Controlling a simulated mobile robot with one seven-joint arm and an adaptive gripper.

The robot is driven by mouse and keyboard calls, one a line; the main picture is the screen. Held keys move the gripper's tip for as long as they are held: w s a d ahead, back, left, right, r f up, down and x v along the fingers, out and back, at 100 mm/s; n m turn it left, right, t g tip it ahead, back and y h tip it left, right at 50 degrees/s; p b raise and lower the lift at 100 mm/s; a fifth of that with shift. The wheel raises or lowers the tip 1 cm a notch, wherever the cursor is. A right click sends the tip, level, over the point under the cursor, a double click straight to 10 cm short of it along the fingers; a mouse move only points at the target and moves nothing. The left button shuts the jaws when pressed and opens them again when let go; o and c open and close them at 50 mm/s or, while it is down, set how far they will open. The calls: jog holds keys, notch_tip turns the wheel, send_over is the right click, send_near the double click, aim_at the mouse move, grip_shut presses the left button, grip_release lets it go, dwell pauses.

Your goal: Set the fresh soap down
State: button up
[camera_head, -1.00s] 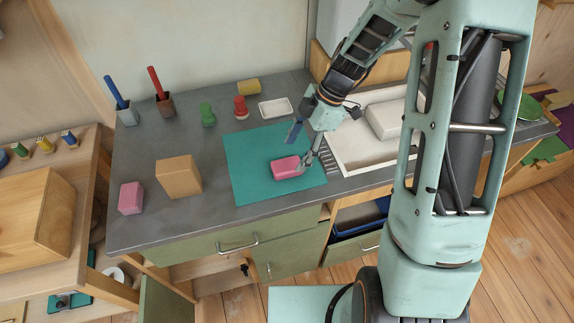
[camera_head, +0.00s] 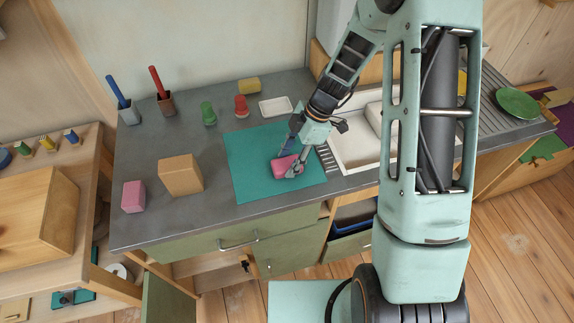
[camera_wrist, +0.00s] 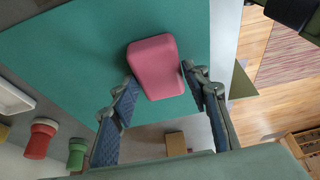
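A pink soap bar (camera_head: 284,168) is over the teal mat (camera_head: 245,177) on the grey counter. In the wrist view the soap (camera_wrist: 155,66) lies between the two fingertips, with the teal mat (camera_wrist: 75,75) behind it. My gripper (camera_head: 289,161) reaches down at the soap. Whether the soap touches the mat is hard to tell. A small white dish (camera_head: 276,106), empty, stands behind the mat. A second pink block (camera_head: 134,197) stands at the counter's left front.
A tan block (camera_head: 180,175), green piece (camera_head: 208,114), red piece (camera_head: 241,106) and yellow block (camera_head: 249,85) stand around the mat. Two cups with blue and red sticks are at the back left. The sink (camera_head: 350,151) is right of the mat.

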jog(key=c, duration=0.8)
jog(key=shift+r, duration=0.1)
